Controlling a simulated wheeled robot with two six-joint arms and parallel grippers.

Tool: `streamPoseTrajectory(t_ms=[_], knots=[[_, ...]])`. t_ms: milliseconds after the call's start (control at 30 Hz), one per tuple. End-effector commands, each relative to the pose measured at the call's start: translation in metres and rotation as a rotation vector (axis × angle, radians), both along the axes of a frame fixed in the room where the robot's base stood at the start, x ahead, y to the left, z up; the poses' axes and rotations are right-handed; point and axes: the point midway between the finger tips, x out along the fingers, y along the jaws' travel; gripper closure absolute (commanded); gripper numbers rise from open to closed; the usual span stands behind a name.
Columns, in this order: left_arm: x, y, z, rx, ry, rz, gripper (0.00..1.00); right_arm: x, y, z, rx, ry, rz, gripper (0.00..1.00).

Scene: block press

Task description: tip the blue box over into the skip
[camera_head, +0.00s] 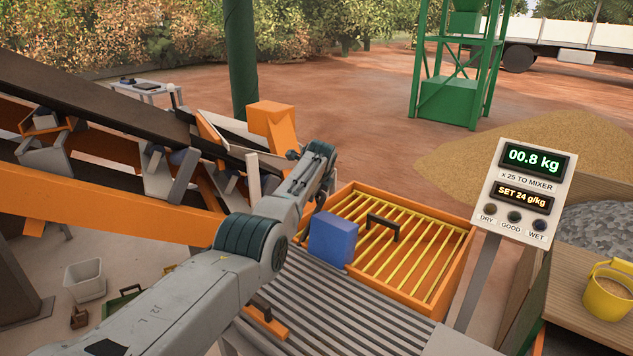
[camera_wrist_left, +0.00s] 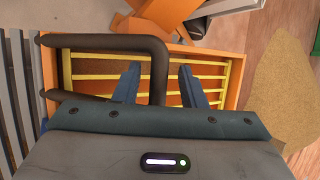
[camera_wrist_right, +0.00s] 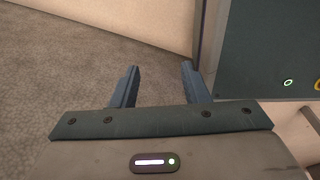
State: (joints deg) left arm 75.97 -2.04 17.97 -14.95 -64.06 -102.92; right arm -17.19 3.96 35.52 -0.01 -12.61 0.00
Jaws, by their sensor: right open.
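The blue box (camera_head: 333,238) sits at the near left edge of an orange bin (camera_head: 440,290) topped with yellow bars, which I take for the skip. It appears upright beside the slatted grey deck. My left arm reaches over from the left, with its wrist above and left of the box; the fingers are hidden in the head view. My right gripper (camera_wrist_right: 158,85) is open and empty over grey-brown ground, outside the head view.
A dark handle (camera_head: 383,222) stands on the bars; a dark bar loop (camera_wrist_left: 110,42) passes close to my left fingers. A display post (camera_head: 525,180) reads 00.8 kg. An orange conveyor frame fills the left.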

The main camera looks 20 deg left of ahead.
Motion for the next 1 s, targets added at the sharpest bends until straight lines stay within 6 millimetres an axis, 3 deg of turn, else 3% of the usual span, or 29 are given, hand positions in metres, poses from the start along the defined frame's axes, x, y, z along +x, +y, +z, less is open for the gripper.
streamPoseTrajectory(t_ms=[267,800,1000], knots=[[-0.012,-0.005,0.018,-0.002,-0.001,0.000,0.62,0.000,-0.006,0.010,-0.006,0.000,0.002,0.59],[-0.048,-0.019,0.077,-0.001,-0.002,0.000,0.62,0.001,-0.012,-0.013,-0.013,-0.001,0.004,0.59],[-0.053,-0.021,0.086,-0.001,0.000,0.001,0.62,0.001,-0.012,-0.015,-0.012,-0.001,0.004,0.59]])
